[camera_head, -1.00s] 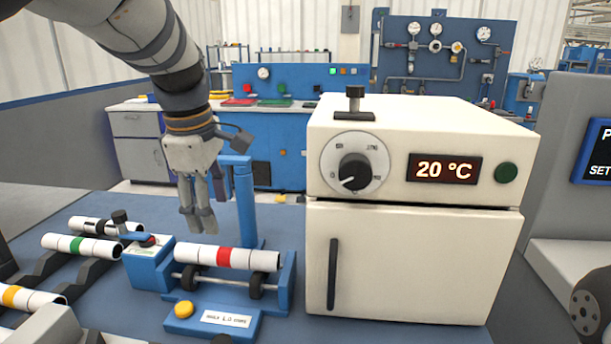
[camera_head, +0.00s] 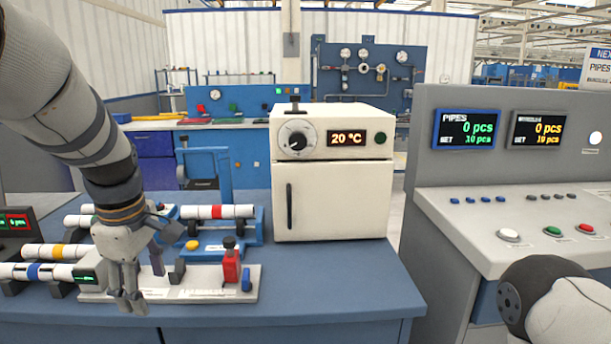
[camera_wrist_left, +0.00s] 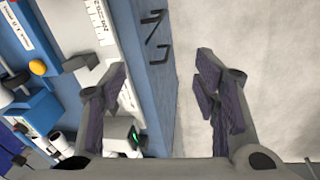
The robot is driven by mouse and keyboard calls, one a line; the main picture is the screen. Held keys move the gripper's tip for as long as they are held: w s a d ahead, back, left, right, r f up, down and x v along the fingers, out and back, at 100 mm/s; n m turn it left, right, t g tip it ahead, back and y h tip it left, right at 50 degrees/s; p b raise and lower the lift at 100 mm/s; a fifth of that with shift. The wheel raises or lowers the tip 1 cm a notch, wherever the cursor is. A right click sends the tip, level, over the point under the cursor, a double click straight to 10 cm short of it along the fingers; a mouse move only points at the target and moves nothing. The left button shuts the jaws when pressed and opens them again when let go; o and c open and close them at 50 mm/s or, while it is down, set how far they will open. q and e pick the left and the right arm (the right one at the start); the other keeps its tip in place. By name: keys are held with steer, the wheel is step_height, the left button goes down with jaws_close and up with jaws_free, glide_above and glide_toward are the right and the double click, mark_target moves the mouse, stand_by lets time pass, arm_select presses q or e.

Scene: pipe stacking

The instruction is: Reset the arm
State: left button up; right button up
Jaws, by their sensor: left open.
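My left arm comes in from the left in the head view, and its gripper (camera_head: 128,300) hangs pointing down at the table's front edge, in front of the white measuring bench (camera_head: 215,292). In the left wrist view the fingers (camera_wrist_left: 165,88) are spread apart with nothing between them. They are over the table edge, with bare floor below on the right. My right gripper is out of the picture.
A red-banded white pipe (camera_head: 217,212) lies on the blue roller stand. A yellow-banded pipe (camera_head: 57,251) and a blue-banded pipe (camera_head: 35,272) lie at left. A white oven (camera_head: 335,200) stands behind. A grey console (camera_head: 520,200) stands at right. The table's right front is clear.

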arm_select(q)
step_height(320, 180, down, 13)
steer(key=s+a+m+g, duration=0.1)
steer(key=s+a+m, duration=0.1)
steer(key=s+m, duration=0.1)
steer(key=s+f+m+g+y, duration=0.1)
steer(key=s+f+m, duration=0.4)
steer(key=s+f, duration=0.6)
steer(key=s+d+f+m, duration=0.2)
steer(key=s, duration=0.5)
steer(key=s+d+f+m+g+h, duration=0.1)
steer(key=s+f+m, duration=0.1)
steer(key=s, duration=0.6)
steer(key=s+d+f+m, duration=0.2)
steer(key=s+m, duration=0.2)
steer(key=s, duration=0.4)
steer(key=shift+s+d+f+g+h, duration=0.15)
steer(key=shift+d+g+h, duration=0.15)
steer(key=shift+d+h, duration=0.1)
